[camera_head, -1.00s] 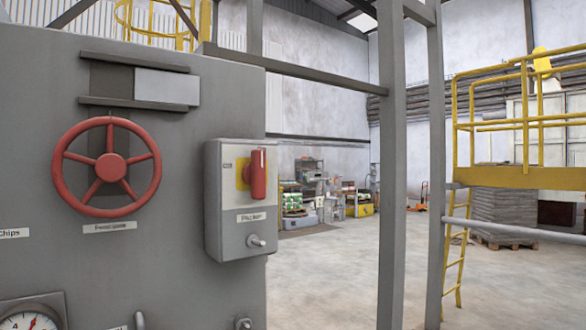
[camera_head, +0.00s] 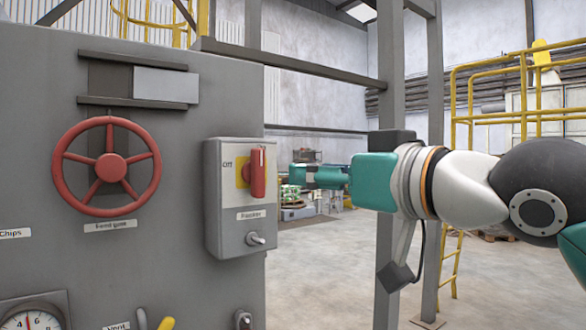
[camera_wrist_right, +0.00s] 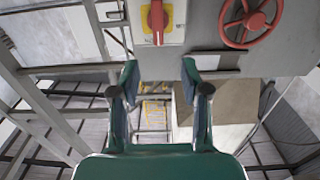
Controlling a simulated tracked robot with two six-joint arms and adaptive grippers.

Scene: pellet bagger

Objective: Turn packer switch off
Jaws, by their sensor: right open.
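The packer switch is a red rotary handle (camera_head: 258,172) on a yellow plate, on the front of a grey box (camera_head: 226,222) fixed to the machine panel. The handle stands upright. The word "Off" shows at the upper left of the box, and a label sits below the handle. My right gripper (camera_head: 300,176) is to the right of the switch, pointing at it, apart from it and empty. In the right wrist view the open fingers (camera_wrist_right: 160,72) frame a gap, with the red handle (camera_wrist_right: 156,20) beyond them at the top. My left gripper is out of view.
A red handwheel (camera_head: 110,167) is on the panel left of the switch box. A small metal toggle (camera_head: 256,239) sticks out under the label. A grey steel post (camera_head: 388,290) stands behind my right arm.

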